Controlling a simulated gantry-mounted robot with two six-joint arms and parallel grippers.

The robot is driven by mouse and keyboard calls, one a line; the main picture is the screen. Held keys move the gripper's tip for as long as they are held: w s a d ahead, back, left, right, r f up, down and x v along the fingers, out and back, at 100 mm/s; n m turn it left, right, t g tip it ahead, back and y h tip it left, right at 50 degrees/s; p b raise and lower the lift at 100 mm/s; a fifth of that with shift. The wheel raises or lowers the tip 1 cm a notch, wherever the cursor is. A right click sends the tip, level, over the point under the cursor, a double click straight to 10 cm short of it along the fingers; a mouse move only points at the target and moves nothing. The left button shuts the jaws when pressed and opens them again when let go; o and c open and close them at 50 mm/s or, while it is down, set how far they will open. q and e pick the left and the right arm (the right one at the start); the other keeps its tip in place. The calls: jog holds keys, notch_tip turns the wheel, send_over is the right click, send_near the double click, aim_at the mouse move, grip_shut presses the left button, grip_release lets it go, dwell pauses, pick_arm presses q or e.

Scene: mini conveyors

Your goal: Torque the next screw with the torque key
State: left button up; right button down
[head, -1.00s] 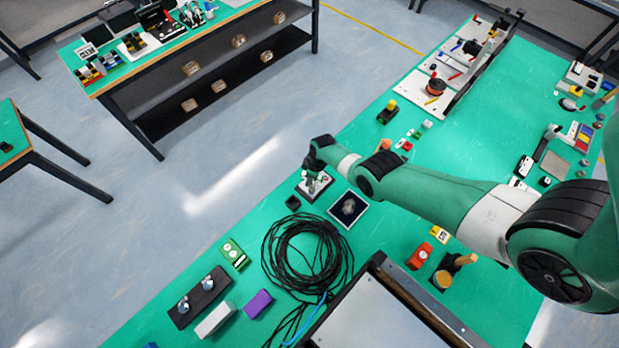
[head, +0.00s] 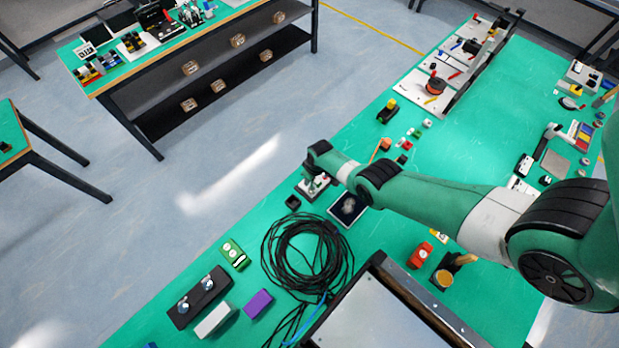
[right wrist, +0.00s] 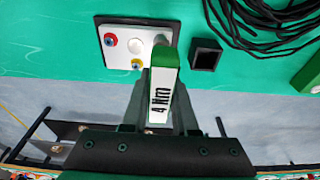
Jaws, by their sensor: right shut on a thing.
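The torque key (right wrist: 163,92), a white and green block marked "4 Nm", is in my right gripper (right wrist: 160,108) in the right wrist view. My right gripper is shut on it. The key's far end overlaps the right part of a white plate (right wrist: 123,32) with a dark border. On the plate are a screw with a red ring (right wrist: 110,40) and one with a yellow ring (right wrist: 137,64). Whether the key's tip touches a screw is hidden. My left gripper is out of view.
A small black square holder (right wrist: 205,54) stands beside the plate, with a black cable coil (head: 306,252) nearby. A dark framed tile (head: 347,208) lies under my right arm. A black block with two knobs (head: 200,296) is nearer the front.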

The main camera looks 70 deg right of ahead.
jog(key=m, duration=0.5)
jog(key=shift+s+d+h, duration=0.1)
jog(key=shift+h, duration=0.3)
jog(key=m+g, duration=0.1)
jog(key=m, duration=0.2)
jog(key=shift+m+b, duration=0.3)
jog(key=shift+b, duration=0.05)
jog(key=shift+s+d+f+m, duration=0.1)
jog(key=shift+m, duration=0.8)
jog(key=m+g+b, duration=0.1)
jog(key=m, duration=0.2)
jog(key=shift+s+f+m, duration=0.1)
jog(key=shift+s+m, duration=0.05)
jog(key=shift+m, duration=0.15)
jog(key=m+b, duration=0.1)
jog(key=m, duration=0.1)
jog(key=shift+d+m+b, duration=0.15)
jog(key=shift+m+b, duration=0.2)
jog(key=shift+m, duration=0.05)
jog(key=shift+s+r, duration=0.1)
jog(key=shift+r, duration=0.1)
